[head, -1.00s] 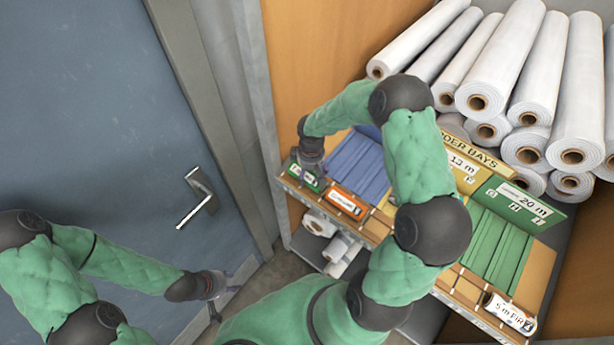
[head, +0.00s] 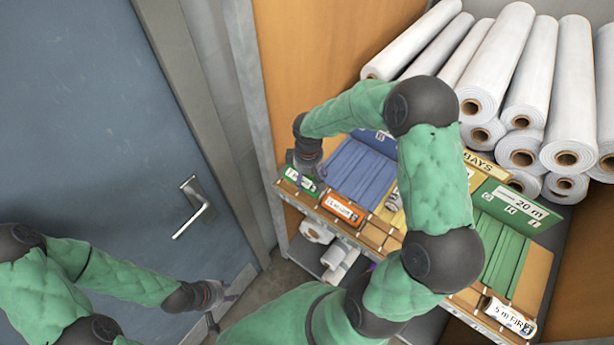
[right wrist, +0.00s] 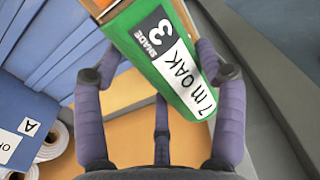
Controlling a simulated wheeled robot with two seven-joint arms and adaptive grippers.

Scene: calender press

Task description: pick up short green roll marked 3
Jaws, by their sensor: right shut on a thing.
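The short green roll marked 3 (head: 299,181) is at the front left corner of the shelf top in the head view. In the right wrist view the green roll (right wrist: 165,62) shows a white label reading "7 m OAK" and "SHADE 3". My right gripper (head: 307,172) is over it, with its fingers on either side, shut on it. I cannot tell whether the roll touches the shelf. My left gripper (head: 222,294) is low in front of the door, far from the roll; its fingers are too small to read.
An orange roll (head: 345,210) lies just right of the green one, and a white labelled roll (head: 510,316) lies at the right end. Blue slats (head: 358,170) are behind. White rolls (head: 545,80) are stacked at the back right. A door (head: 90,120) stands left.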

